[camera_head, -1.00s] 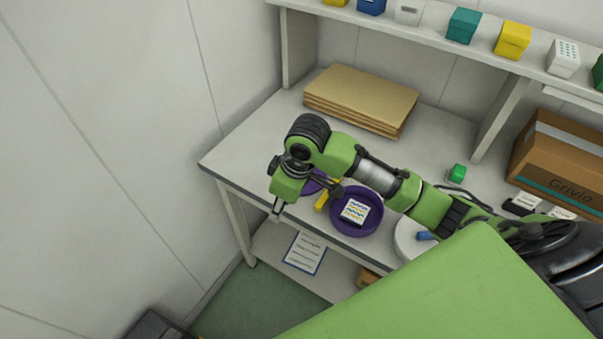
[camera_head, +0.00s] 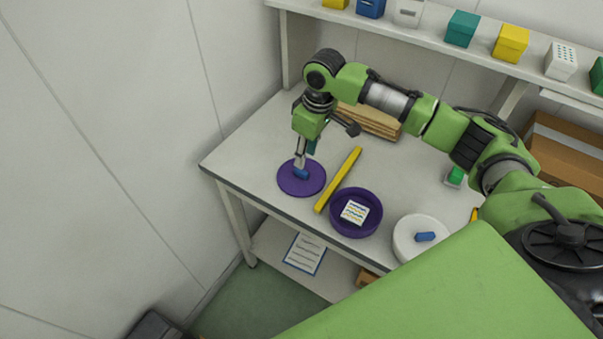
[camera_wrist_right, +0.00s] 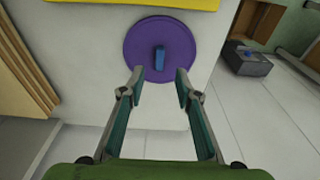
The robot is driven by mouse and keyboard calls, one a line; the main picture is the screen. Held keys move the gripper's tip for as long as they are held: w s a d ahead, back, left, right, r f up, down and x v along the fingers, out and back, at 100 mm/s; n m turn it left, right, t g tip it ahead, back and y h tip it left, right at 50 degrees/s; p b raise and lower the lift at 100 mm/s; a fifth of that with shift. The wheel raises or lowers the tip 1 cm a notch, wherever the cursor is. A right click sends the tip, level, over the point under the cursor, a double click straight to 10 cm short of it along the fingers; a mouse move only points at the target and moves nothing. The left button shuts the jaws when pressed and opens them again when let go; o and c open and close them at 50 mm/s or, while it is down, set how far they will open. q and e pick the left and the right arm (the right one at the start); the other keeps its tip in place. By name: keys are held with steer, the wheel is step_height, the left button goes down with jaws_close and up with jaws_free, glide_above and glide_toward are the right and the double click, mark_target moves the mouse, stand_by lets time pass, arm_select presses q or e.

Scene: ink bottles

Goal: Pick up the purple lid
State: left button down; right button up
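The purple lid (camera_head: 306,186) is a flat round disc with a small blue handle (camera_head: 301,174) on top. It lies on the table near the front left edge. My right gripper (camera_head: 299,164) points down just above the handle. In the right wrist view the lid (camera_wrist_right: 180,42) lies beyond my right fingertips (camera_wrist_right: 160,76), with the blue handle (camera_wrist_right: 159,60) between their lines. The fingers are spread apart with nothing between them. My left gripper is not in view.
A yellow bar (camera_head: 338,180) lies right of the lid. A purple round container (camera_head: 336,224) holds a patterned box (camera_head: 355,212). A white round piece (camera_head: 405,246) with a blue handle stands farther right. Brown boards (camera_head: 370,122) lie behind; a shelf (camera_head: 430,33) runs above.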

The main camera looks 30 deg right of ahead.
mark_target(302, 174)
steer(key=shift+w+a+f, duration=0.1)
steer(key=shift+w+f, duration=0.05)
steer(key=shift+f, duration=0.7)
steer(key=shift+f+p, duration=0.45)
steer(key=shift+f, duration=0.15)
steer(key=f, duration=0.2)
steer(key=f+p, duration=0.1)
steer(key=f, duration=0.1)
steer(key=shift+w+a+f, duration=0.1)
steer(key=shift+w+a, duration=0.05)
steer(key=shift+w, duration=0.25)
steer(key=c, duration=0.8)
